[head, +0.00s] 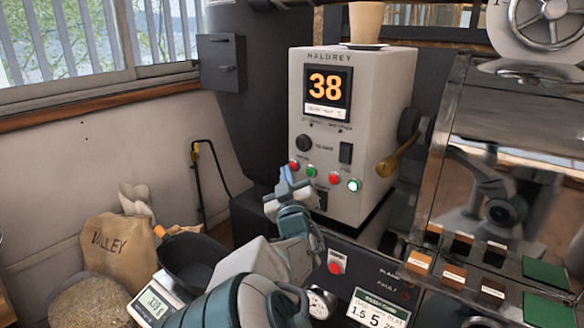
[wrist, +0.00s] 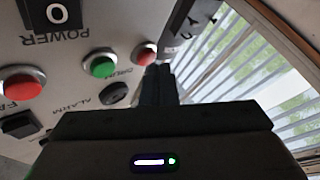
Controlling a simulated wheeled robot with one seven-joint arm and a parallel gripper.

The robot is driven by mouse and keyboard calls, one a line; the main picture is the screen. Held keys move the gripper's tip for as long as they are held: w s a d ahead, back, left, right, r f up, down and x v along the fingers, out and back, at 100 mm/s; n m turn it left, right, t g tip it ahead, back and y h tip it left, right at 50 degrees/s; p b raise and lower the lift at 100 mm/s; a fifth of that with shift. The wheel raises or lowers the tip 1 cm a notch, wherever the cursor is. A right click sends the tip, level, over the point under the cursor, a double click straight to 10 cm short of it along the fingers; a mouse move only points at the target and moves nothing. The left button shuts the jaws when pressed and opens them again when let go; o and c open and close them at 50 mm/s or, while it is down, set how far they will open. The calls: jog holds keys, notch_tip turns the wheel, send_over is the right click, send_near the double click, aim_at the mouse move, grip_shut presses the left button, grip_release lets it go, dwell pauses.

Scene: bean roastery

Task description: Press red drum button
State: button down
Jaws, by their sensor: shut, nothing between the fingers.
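The red drum button (head: 293,165) is at the left end of the button row on the pale control panel (head: 370,90), beside a green button (head: 312,173). In the wrist view, turned over, the red button (wrist: 145,54) and green button (wrist: 101,65) sit by a label that reads DRUM. My gripper (head: 287,177) is shut and empty, in front of the panel's lower left. Its closed fingers (wrist: 158,75) reach up close to the red button in the wrist view and partly overlap its edge. I cannot tell whether they touch it.
A dark knob (head: 304,143) is above the row. A paper cup (head: 366,22) stands on top of the panel. A separate red button (head: 336,265) sits low on the front. A black scoop (head: 195,262) is left.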

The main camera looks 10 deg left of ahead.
jog(key=shift+s+a, duration=0.15)
jog(key=shift+s, duration=0.2)
jog(key=shift+s+a+p, duration=0.25)
jog(key=shift+s+a, duration=0.05)
jog(key=shift+s, duration=0.5)
jog(key=shift+s+a+p, duration=0.3)
jog(key=shift+s+a, duration=0.05)
jog(key=shift+s, duration=0.4)
jog(key=shift+s+a+p, duration=0.25)
jog(key=shift+s+a, duration=0.05)
jog(key=shift+s, duration=0.5)
jog(key=shift+d, duration=0.1)
